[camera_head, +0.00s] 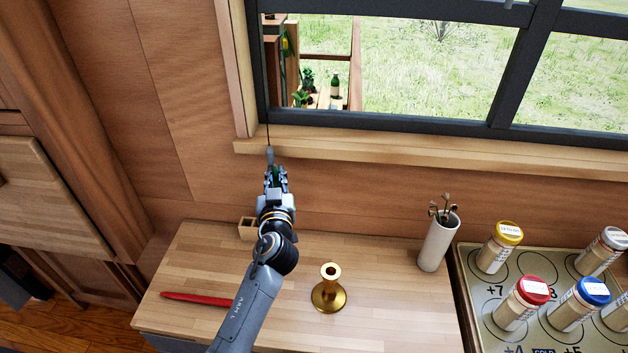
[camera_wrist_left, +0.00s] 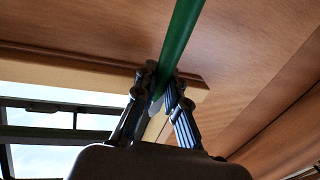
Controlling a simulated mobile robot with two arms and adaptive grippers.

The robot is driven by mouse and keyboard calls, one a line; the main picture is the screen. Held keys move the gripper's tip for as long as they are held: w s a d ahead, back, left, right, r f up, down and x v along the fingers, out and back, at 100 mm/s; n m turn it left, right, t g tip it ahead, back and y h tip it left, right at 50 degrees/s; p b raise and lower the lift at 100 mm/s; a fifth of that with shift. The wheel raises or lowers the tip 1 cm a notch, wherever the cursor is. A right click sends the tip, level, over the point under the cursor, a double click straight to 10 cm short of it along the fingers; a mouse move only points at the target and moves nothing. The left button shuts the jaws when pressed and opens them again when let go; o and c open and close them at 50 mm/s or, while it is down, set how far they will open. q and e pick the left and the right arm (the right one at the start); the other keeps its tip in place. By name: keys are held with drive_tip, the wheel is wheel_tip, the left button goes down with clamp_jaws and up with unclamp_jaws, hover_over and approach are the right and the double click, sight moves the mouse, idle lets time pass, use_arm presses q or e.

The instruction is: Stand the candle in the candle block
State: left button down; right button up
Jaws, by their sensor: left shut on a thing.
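My left gripper (camera_head: 275,177) is raised in front of the wall by the window's left corner, above the back of the wooden counter. In the left wrist view its fingers (camera_wrist_left: 163,100) are shut on a long green rod, which looks like a candle (camera_wrist_left: 181,40). In the head view the candle is mostly hidden by the gripper. A small wooden block with an opening in its top (camera_head: 248,229), which looks like the candle block, stands at the counter's back edge, below the gripper and slightly left. A red candle-like stick (camera_head: 195,299) lies at front left. My right gripper is out of view.
A brass candlestick (camera_head: 329,291) stands on the counter (camera_head: 375,290), right of my left arm. A white vase (camera_head: 437,243) with stems stands farther right, beside a tray (camera_head: 471,292) of several capped jars. The window sill (camera_head: 370,151) juts out above the counter.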

use_arm(q)
drive_tip(key=shift+y, duration=0.4)
drive_tip(key=shift+w+a+f+b, duration=0.3)
drive_tip(key=shift+w+a+f, duration=0.2)
drive_tip(key=shift+a, duration=0.7)
drive_tip(key=shift+w+a+f+b, duration=0.25)
drive_tip(key=shift+w+a+f, duration=0.2)
drive_tip(key=shift+a, duration=0.75)
drive_tip(key=shift+w+a+f+b, duration=0.3)
drive_tip(key=shift+w+a+f, duration=0.2)
drive_tip(key=shift+a, duration=0.7)
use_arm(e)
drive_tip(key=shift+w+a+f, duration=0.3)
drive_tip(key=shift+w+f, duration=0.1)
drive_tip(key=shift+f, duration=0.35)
use_arm(q)
drive_tip(key=shift+s, duration=0.1)
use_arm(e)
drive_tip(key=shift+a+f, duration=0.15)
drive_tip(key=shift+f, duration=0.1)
use_arm(q)
drive_tip(key=shift+b, duration=0.7)
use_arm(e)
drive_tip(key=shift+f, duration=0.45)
use_arm(q)
drive_tip(key=shift+f, duration=0.1)
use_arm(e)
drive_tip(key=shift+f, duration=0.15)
